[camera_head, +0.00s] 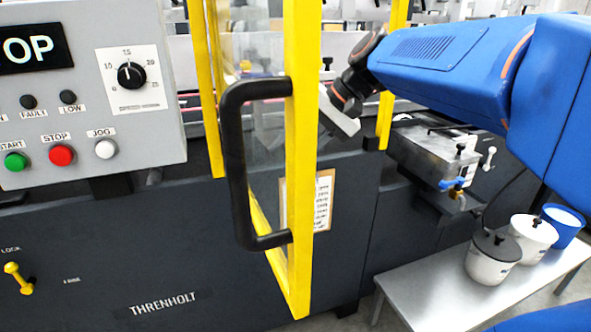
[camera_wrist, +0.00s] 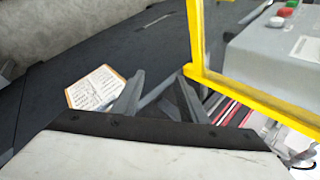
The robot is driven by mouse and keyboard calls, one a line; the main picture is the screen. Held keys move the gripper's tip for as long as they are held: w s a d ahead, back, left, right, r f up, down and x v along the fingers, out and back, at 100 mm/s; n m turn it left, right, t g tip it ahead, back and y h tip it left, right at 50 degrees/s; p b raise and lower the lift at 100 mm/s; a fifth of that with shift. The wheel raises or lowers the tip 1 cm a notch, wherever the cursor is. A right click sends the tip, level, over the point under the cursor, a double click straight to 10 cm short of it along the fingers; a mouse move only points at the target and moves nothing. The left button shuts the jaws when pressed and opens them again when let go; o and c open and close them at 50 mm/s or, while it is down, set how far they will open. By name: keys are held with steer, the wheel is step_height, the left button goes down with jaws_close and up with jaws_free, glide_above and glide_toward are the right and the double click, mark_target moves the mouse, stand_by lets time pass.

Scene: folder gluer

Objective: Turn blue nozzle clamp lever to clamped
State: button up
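The blue nozzle clamp lever (camera_head: 452,183) sits on the front of the grey metal glue unit, just above a small brass fitting (camera_head: 457,196). It lies roughly sideways and looks small; I cannot tell its exact setting. My gripper (camera_head: 338,118) is up and left of the lever, well apart from it, and partly hidden by the yellow door frame. In the wrist view my gripper (camera_wrist: 160,95) shows two grey fingers apart with nothing between them. The lever does not show clearly in the wrist view.
The yellow-framed clear door (camera_head: 302,150) with its black handle (camera_head: 238,165) stands close to my gripper. A paper sheet (camera_wrist: 97,88) is on the dark machine panel. Several tubs, including a black-lidded pot (camera_head: 493,258), stand on a low grey bench (camera_head: 430,290) below the glue unit.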

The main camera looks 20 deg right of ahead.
steer(key=shift+n+h, duration=0.4)
steer(key=shift+h, duration=0.2)
steer(key=shift+s+a+f, duration=0.1)
steer(key=shift+s+f, duration=1.4)
steer(key=shift+f, duration=0.2)
steer(key=shift+c, duration=0.3)
